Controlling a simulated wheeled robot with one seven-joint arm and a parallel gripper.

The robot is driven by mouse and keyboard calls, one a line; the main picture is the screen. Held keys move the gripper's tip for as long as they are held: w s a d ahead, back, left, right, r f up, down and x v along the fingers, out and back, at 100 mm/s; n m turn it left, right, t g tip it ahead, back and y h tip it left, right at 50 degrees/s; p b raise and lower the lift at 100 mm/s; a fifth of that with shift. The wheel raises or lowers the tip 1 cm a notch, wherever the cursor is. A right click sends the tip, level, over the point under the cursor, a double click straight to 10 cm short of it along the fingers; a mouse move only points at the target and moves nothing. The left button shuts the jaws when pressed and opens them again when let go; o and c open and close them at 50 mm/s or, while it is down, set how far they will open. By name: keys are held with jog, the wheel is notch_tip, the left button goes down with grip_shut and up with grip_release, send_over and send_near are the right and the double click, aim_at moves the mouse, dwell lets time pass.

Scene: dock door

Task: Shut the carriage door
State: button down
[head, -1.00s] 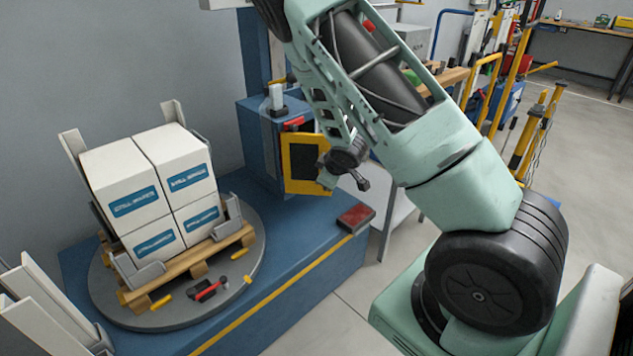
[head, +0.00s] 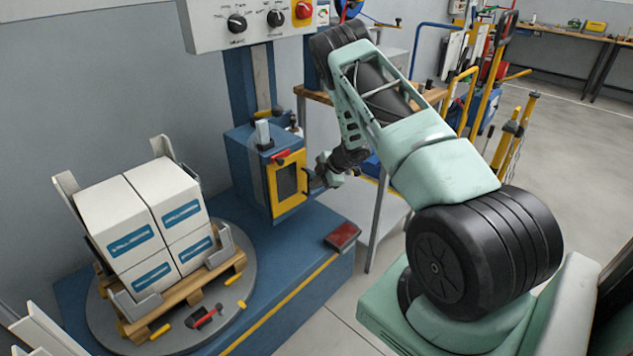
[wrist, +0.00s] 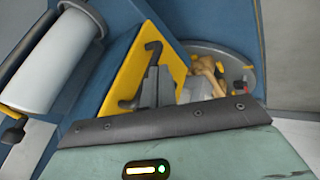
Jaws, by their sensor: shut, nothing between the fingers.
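The carriage door (head: 287,187) is a yellow frame with a dark window on the front of the blue carriage box (head: 245,170) in the head view. It looks close to flush with the box, but I cannot tell whether a gap remains. A dark handle (head: 307,182) stands at its right edge. My gripper (head: 319,178) is shut and empty, just right of the door by the handle; whether it touches is unclear. In the wrist view the yellow door (wrist: 122,80) and its black handle (wrist: 153,50) lie close ahead of my gripper.
White boxes (head: 150,225) stand on a wooden pallet on the round grey turntable (head: 240,270), left of the carriage. A red block (head: 342,236) lies on the blue base. A control panel (head: 250,22) is above. Workbench and yellow-railed carts stand behind my arm.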

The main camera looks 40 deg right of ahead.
jog(key=shift+w+d, duration=0.25)
jog(key=shift+w, duration=0.2)
jog(key=shift+w, duration=0.1)
jog(key=shift+p, duration=0.3)
